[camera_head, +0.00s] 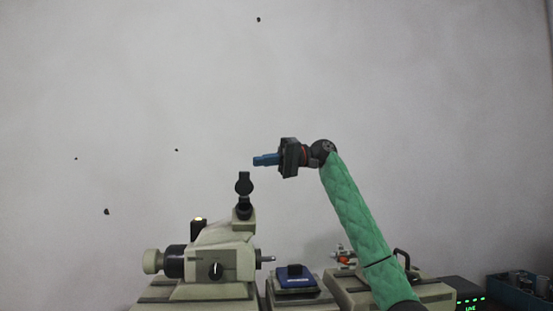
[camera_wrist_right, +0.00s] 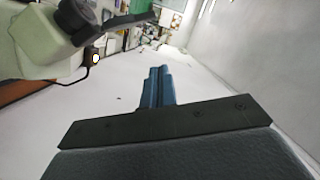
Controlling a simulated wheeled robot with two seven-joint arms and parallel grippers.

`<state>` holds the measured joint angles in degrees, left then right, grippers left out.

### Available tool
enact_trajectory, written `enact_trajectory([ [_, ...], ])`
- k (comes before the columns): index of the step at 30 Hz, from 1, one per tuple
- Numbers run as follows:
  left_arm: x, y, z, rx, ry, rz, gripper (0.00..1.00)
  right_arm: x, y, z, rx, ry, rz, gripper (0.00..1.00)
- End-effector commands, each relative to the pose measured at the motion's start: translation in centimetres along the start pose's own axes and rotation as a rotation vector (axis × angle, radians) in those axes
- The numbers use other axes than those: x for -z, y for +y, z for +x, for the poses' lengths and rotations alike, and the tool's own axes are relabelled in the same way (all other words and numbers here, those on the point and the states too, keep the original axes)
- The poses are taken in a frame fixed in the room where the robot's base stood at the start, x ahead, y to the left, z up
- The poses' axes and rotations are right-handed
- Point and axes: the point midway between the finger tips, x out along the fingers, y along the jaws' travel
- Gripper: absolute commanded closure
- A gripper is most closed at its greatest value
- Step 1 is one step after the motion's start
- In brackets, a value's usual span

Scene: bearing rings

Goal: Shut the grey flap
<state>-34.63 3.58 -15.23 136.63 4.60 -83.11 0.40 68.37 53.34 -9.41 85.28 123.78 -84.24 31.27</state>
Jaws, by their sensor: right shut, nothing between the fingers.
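The grey flap (camera_head: 244,183) is a dark round cap that stands upright, raised above the dark eyepiece (camera_head: 243,208) on top of the beige machine (camera_head: 222,245). In the right wrist view the flap (camera_wrist_right: 127,21) looks like a thin dark strip sticking out from the eyepiece (camera_wrist_right: 76,18). My right gripper (camera_head: 257,160) has blue fingers that are shut and empty. It is level, pointing left, a little above and to the right of the flap, apart from it. Its fingers also show in the right wrist view (camera_wrist_right: 159,74). My left gripper is not in view.
A small blue-topped device (camera_head: 295,281) sits on a beige base right of the machine. Another beige unit (camera_head: 345,290) is partly behind my green right arm. A black box with green lights (camera_head: 465,295) and a blue crate (camera_head: 515,291) are at far right. The space above is clear.

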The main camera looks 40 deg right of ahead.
Motion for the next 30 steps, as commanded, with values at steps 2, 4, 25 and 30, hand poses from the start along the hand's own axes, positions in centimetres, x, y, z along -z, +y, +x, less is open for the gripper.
enact_trajectory([
  [2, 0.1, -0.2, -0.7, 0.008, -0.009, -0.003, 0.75, 0.0, -0.1, 1.5, -0.001, -0.003, 0.0, 1.0],
  [4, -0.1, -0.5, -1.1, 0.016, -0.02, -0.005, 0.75, 0.1, -0.1, 2.7, 0.0, -0.002, 0.001, 1.0],
  [25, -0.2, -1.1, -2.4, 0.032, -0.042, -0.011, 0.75, -3.9, 0.0, 4.0, 0.0, 0.001, 0.0, 1.0],
  [30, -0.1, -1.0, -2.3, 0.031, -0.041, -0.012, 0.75, -3.9, 0.0, 4.0, 0.0, 0.001, 0.0, 1.0],
])
